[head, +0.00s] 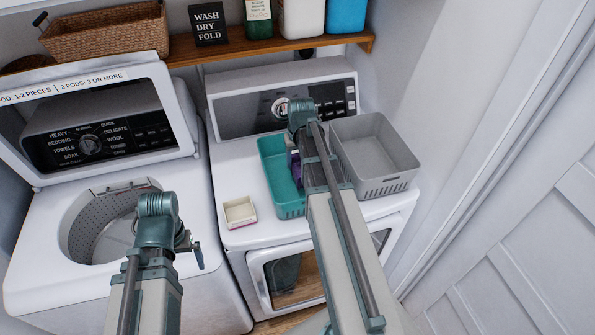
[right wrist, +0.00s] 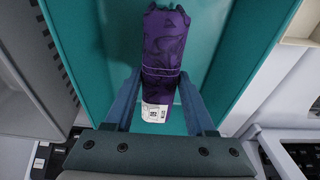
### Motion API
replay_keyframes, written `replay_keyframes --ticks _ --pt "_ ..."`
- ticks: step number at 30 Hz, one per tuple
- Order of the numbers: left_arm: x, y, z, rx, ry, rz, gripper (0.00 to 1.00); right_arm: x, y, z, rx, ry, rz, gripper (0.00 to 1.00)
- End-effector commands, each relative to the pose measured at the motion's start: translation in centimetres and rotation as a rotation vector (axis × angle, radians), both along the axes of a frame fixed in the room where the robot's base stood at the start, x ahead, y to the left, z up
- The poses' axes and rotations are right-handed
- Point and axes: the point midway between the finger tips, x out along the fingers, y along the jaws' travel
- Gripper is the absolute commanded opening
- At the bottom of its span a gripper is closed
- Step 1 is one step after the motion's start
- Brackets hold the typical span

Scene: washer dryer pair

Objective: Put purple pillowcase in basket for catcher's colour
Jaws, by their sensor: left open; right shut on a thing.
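The purple pillowcase (right wrist: 164,48) is a rolled bundle with a band and a white label. In the right wrist view my right gripper (right wrist: 161,92) is shut on it, a finger on each side. The teal basket (right wrist: 110,40) is behind it; I cannot tell whether the bundle touches the basket floor. In the head view, the teal basket (head: 272,158) stands on the right machine, and my right arm hides most of the purple pillowcase (head: 292,157). My left gripper (head: 188,246) is open and empty, in front of the washer opening.
A grey basket (head: 398,186) stands right of the teal one. A small open cream box (head: 240,212) lies at the front left of the machine top. The washer (head: 35,225) has its lid up. A shelf (head: 225,50) above holds a wicker basket (head: 105,35), a sign and containers.

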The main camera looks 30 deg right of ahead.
Motion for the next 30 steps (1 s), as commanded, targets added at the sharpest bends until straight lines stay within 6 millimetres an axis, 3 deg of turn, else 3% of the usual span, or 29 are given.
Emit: replay_keyframes --ticks 10,23,24,28,30 --pt "0.0 0.0 -3.7 0.000 0.000 0.001 1.00 0.0 0.0 -3.7 0.000 0.000 0.000 0.00" --pt "0.0 0.0 -4.1 0.000 0.000 0.001 1.00 0.0 0.0 -4.0 0.000 0.000 0.000 0.00" --pt "0.0 0.0 -4.0 0.000 0.000 0.001 1.00 0.0 0.0 -4.0 0.000 0.000 0.000 0.59" --pt "0.0 0.0 -3.9 0.000 0.000 0.001 1.00 0.0 0.0 -3.9 0.000 0.000 0.000 0.82" --pt "0.0 0.0 -3.9 0.000 0.000 0.001 1.00 0.0 0.0 -3.9 0.000 0.000 0.000 0.85"
